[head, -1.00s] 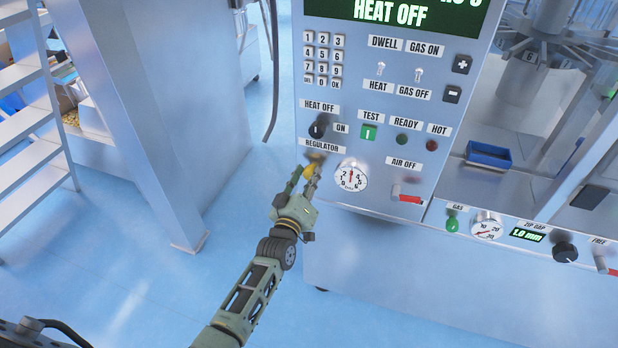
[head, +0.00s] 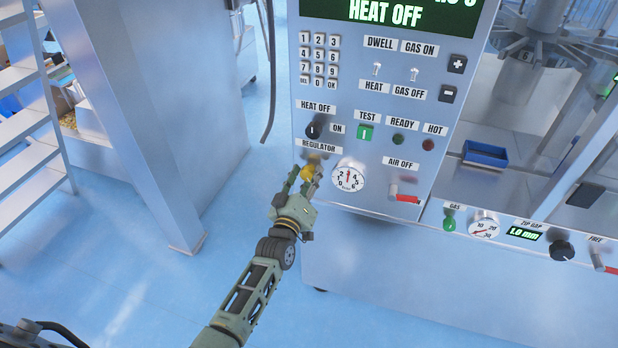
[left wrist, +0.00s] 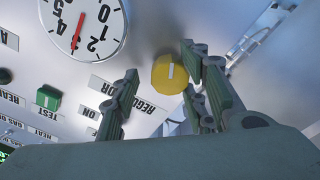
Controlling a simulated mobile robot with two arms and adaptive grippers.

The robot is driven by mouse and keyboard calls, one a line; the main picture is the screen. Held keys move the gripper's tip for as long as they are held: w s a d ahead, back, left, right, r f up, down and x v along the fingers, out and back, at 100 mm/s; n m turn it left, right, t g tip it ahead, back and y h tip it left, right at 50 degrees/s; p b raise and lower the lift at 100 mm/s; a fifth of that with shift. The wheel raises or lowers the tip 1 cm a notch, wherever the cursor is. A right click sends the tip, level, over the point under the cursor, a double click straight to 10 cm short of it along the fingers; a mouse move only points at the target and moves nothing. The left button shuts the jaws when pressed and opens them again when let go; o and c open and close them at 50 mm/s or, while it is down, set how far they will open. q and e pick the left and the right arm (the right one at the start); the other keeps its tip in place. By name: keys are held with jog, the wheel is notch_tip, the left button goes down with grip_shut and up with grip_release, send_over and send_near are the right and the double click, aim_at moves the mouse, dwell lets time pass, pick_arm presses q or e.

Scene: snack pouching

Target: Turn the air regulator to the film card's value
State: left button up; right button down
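The yellow regulator knob (head: 307,173) sits under the REGULATOR label (head: 318,149) on the machine panel, left of the round white gauge (head: 348,177). The gauge's red needle points at about 3. My left gripper (head: 303,178) is at the knob with its fingers spread. In the left wrist view the yellow knob (left wrist: 170,74) with a pale mark lies between the open fingers (left wrist: 155,88), close to the right-hand finger; contact cannot be told. The left-hand finger is clear of it. The gauge (left wrist: 83,25) shows upside down there. No film card and no right gripper are in view.
Right of the gauge is a red-handled AIR OFF lever (head: 404,197). Above are the HEAT OFF switch (head: 313,130) and green TEST button (head: 365,132). A grey column (head: 150,110) stands to the left. The floor between is clear.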

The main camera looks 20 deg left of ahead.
pick_arm(q)
jog(key=shift+a, duration=0.1)
jog(key=shift+s+f, duration=0.15)
jog(key=shift+s, duration=0.45)
jog(key=s, duration=1)
jog(key=shift+s+a+f, duration=0.15)
jog(key=shift+s, duration=0.25)
jog(key=shift+o, duration=0.3)
